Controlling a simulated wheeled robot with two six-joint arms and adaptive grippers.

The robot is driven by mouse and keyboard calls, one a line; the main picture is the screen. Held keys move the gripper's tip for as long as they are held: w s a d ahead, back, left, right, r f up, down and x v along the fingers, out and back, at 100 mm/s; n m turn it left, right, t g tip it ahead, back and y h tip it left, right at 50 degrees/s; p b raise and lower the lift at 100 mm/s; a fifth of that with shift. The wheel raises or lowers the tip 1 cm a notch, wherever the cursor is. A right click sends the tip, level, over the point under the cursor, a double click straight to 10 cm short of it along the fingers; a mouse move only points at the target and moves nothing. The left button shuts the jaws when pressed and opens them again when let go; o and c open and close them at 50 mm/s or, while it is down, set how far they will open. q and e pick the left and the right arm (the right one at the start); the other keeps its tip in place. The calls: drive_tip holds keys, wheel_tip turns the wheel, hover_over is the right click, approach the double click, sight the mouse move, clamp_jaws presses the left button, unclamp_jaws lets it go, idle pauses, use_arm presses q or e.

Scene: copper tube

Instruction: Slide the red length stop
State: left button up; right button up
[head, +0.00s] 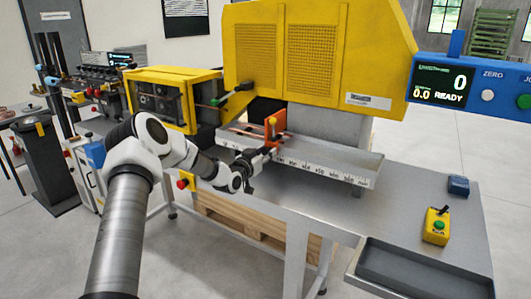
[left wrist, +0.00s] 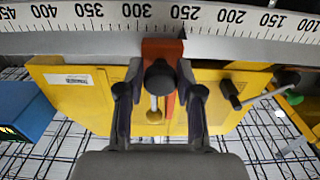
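The red length stop (head: 274,130) stands upright on the ruled rail (head: 318,168) in front of the yellow machine. In the left wrist view, the red stop (left wrist: 162,48) sits below the printed scale (left wrist: 105,14), its dark pointer close to the 250 mark. A black round knob (left wrist: 160,76) shows on its front. My right gripper is out of view.
The yellow machine (head: 300,50) rises behind the rail. A display (head: 440,85) reads 0 and READY. The bench top in front of the rail is clear.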

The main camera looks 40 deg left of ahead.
use_arm(q)
drive_tip(key=shift+o, duration=0.8)
drive_tip(key=shift+w+f, duration=0.15)
drive_tip(key=shift+w, duration=0.05)
drive_tip(key=v, duration=0.6)
drive_tip(key=shift+s+a, duration=0.1)
drive_tip(key=shift+s, duration=0.15)
drive_tip(key=shift+s+d, duration=0.35)
drive_tip(key=shift+s, duration=0.05)
